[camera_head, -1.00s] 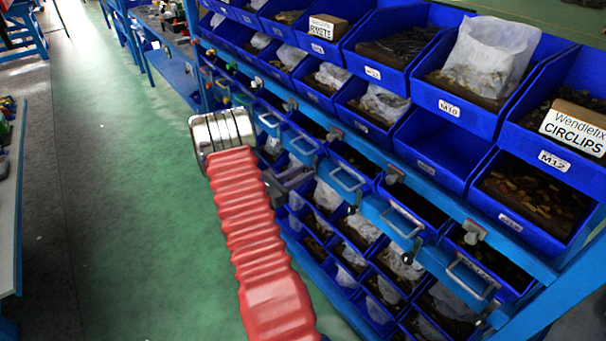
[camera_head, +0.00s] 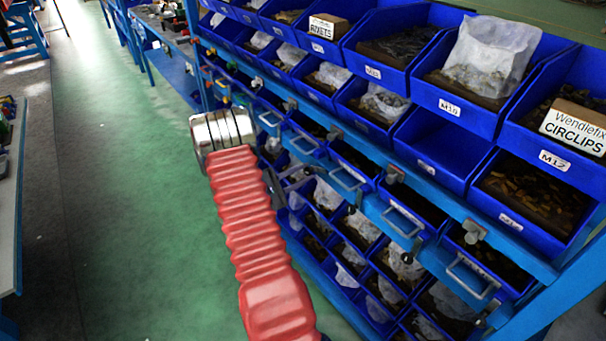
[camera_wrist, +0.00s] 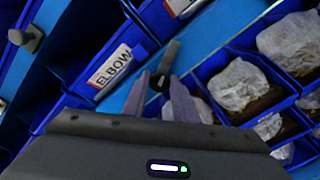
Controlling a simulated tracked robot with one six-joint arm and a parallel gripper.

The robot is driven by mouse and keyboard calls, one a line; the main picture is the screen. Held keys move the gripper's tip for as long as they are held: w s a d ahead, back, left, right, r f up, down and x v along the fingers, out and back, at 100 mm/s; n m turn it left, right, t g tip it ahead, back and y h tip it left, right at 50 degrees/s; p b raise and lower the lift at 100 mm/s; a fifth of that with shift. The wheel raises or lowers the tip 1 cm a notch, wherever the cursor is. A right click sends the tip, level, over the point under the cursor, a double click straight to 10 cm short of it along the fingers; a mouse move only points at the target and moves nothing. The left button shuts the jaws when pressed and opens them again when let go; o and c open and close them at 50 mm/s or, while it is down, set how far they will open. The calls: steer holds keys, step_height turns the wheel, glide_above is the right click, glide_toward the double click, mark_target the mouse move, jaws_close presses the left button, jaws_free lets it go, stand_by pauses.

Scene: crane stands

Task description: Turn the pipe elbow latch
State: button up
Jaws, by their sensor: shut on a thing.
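The pipe elbow latch (camera_wrist: 170,58) is a grey bar on a dark round pivot, mounted on the blue rail beside a drawer labelled "ELBOW" (camera_wrist: 111,67). In the wrist view the bar slants up and right from the pivot. My gripper (camera_wrist: 160,85) has its two grey fingers on either side of the latch near its pivot, shut on it. In the head view my gripper (camera_head: 290,182) is small beside the rack, partly hidden by my red arm, and the latch cannot be made out there.
Blue bins (camera_head: 436,145) of small parts and bags fill the rack. Drawer handles (camera_head: 346,180) and other latches (camera_head: 395,175) stick out along the rail. Another knob (camera_wrist: 28,38) shows at upper left in the wrist view. Green floor (camera_head: 130,200) left of my arm is clear.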

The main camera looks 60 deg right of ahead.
steer(key=m, duration=0.4)
steer(key=shift+s+a+f+m, duration=0.15)
steer(key=shift+s+f+m, duration=0.1)
steer(key=shift+m, duration=0.15)
steer(key=o, duration=0.8)
steer(key=shift+o, duration=1.2)
steer(key=shift+w+r, duration=0.1)
steer(key=shift+w+a, duration=0.3)
steer(key=shift+a, duration=0.05)
steer(key=v, duration=1.2)
steer(key=shift+a, duration=0.4)
steer(key=shift+w, duration=0.1)
